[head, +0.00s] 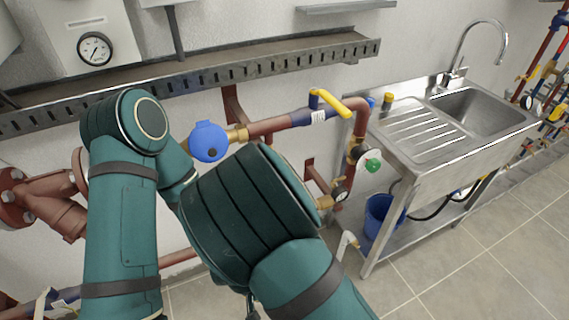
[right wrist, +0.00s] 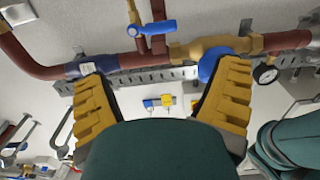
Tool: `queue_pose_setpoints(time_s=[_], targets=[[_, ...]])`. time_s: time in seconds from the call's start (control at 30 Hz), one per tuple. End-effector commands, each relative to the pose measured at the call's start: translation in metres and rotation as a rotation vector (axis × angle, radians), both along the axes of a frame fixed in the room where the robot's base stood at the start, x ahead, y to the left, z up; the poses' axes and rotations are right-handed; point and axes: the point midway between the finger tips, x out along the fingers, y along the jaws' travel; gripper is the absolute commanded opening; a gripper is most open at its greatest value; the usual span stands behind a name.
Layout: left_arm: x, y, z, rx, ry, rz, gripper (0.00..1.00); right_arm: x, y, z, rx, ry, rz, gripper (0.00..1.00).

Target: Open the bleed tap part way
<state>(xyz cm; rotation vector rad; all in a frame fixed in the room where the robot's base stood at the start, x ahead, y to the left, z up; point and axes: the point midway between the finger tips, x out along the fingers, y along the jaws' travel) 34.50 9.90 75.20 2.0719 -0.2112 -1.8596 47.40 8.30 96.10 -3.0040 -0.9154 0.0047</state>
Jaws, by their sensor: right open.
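No fitting is marked as the bleed tap, so I cannot tell which one it is. In the head view a pipe carries a yellow lever (head: 332,103), a round blue fitting (head: 208,142) and, lower right, a green handle (head: 373,165). In the right wrist view a small blue lever (right wrist: 154,27) sits on a branch pipe, and a brass valve body (right wrist: 205,46) with a round blue part (right wrist: 217,64) lies on the main pipe. My right gripper (right wrist: 163,72) is open and empty, its yellow fingers apart below the pipe. My arm hides it in the head view. My left gripper is out of sight.
A slotted metal tray (head: 260,68) runs along the wall above the pipe. A steel sink unit (head: 420,140) stands at right with a blue bucket (head: 383,215) beneath. A red flange (head: 14,195) is at far left. Floor at right is clear.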

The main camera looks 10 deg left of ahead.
Motion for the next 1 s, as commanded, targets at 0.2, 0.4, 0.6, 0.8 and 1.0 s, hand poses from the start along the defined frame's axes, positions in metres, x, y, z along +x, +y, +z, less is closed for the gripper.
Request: queue_pose_setpoints(time_s=[0.2,0.4,0.6,0.8,1.0], targets=[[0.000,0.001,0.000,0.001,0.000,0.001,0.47,0.017,0.013,0.001,0.001,-0.007,0.006,0.88],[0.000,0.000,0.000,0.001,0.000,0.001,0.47,0.048,0.035,0.001,0.001,-0.007,0.007,0.88],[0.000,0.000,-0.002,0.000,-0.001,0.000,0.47,0.081,0.056,0.001,0.000,-0.007,0.006,0.88],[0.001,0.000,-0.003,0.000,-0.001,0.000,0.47,0.103,0.071,0.000,0.000,-0.005,0.004,0.88],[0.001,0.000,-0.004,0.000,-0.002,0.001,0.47,0.113,0.077,0.000,0.000,-0.002,0.003,0.88]])
